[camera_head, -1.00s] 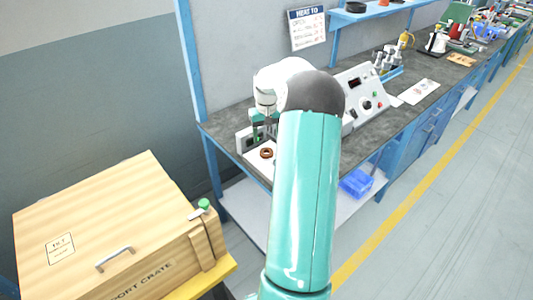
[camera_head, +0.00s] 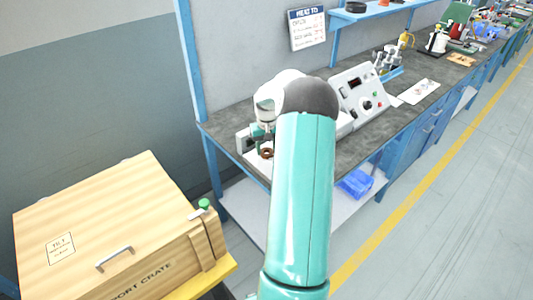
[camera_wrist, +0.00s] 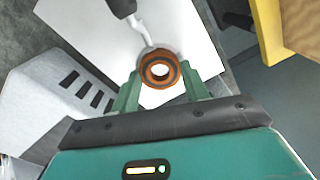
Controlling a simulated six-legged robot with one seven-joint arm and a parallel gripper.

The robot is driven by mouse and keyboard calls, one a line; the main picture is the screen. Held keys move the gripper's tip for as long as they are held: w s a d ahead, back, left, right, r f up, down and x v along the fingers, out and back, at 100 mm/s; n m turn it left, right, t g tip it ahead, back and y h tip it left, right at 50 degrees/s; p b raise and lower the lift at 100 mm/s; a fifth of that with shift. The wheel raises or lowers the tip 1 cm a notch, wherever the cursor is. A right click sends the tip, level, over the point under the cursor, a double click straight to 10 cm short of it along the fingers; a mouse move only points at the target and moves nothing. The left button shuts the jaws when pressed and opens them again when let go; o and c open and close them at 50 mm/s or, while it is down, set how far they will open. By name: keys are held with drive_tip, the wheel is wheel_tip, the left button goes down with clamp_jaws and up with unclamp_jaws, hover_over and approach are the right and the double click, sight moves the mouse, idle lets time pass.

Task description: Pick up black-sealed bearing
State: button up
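A copper-brown ring with a darker band and a pale hole (camera_wrist: 159,68) lies on a white sheet (camera_wrist: 112,28) in the wrist view. It also shows on the bench's near-left corner in the head view (camera_head: 267,153). I cannot make out a black seal on it. My gripper (camera_wrist: 160,75) has its two green fingers apart, one on each side of the ring; whether they touch it is unclear. In the head view my gripper (camera_head: 262,138) is just above the ring, partly hidden by my arm.
A slotted grey housing (camera_wrist: 72,92) stands left of my gripper, and a dark-handled bent tool (camera_wrist: 136,20) reaches to the ring. A control box (camera_head: 358,95) stands farther along the bench. A wooden crate (camera_head: 110,215) is at the lower left. A black ring (camera_head: 356,6) lies on the shelf.

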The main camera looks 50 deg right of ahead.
drive_tip(key=shift+c, duration=1)
drive_tip(key=shift+r, duration=0.1)
wheel_tip(320, 180, up, 8)
idle(0.7)
